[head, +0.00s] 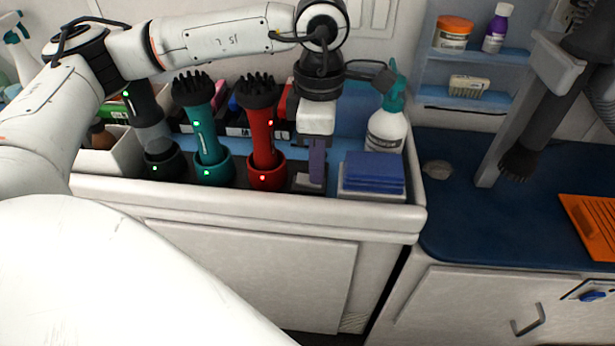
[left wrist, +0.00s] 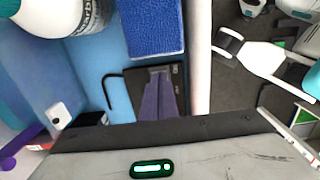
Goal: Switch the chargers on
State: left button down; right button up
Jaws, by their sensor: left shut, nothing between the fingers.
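Three charger cups stand in a row in the white tray: a black charger (head: 165,165), a teal charger (head: 213,172) and a red charger (head: 266,178). Each holds an upright tool with a dark head. Small lights on the black and teal ones glow green; those on the red one look red. My left gripper (head: 317,178) is shut and empty, pointing down just right of the red charger. In the left wrist view its purple fingers (left wrist: 158,100) overlap a flat black plate (left wrist: 172,78); I cannot tell whether they touch it. My right gripper is not in view.
Folded blue cloths (head: 374,172) and a white spray bottle (head: 386,128) stand close right of my left gripper. The tray's front rim (head: 250,203) is raised. A blue counter (head: 465,215) lies to the right, with an orange mat (head: 590,225) on it.

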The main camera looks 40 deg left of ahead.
pick_arm(q)
notch_tip(320, 180, up, 7)
jog(key=p, duration=0.4)
dwell(0.7)
